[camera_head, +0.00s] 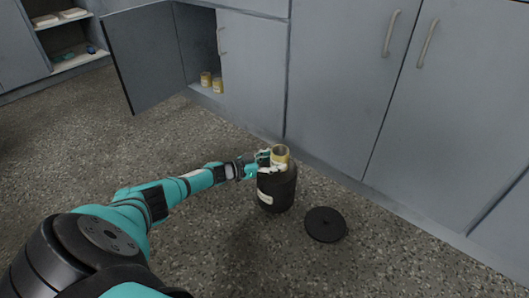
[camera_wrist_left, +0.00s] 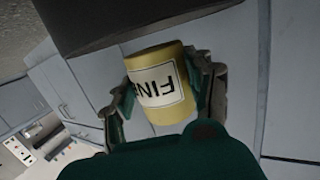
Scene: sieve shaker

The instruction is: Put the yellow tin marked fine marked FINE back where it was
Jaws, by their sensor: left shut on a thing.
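The yellow tin (camera_wrist_left: 162,82) with a white label reading FINE is between the fingers of my left gripper (camera_wrist_left: 168,95), which is shut on it. In the head view the tin (camera_head: 280,154) shows at the top of a dark canister (camera_head: 277,189) on the floor, held by my left gripper (camera_head: 268,163). I cannot tell whether the tin touches the canister. Two other yellow tins stand in an open cabinet, one at the left (camera_head: 206,79) and one at the right (camera_head: 218,86). My right gripper is not in view.
A round black lid (camera_head: 325,224) lies on the speckled floor beside the canister. The open cabinet door (camera_head: 146,58) swings out to the left. Closed grey cabinets line the back right. The floor between canister and open cabinet looks clear.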

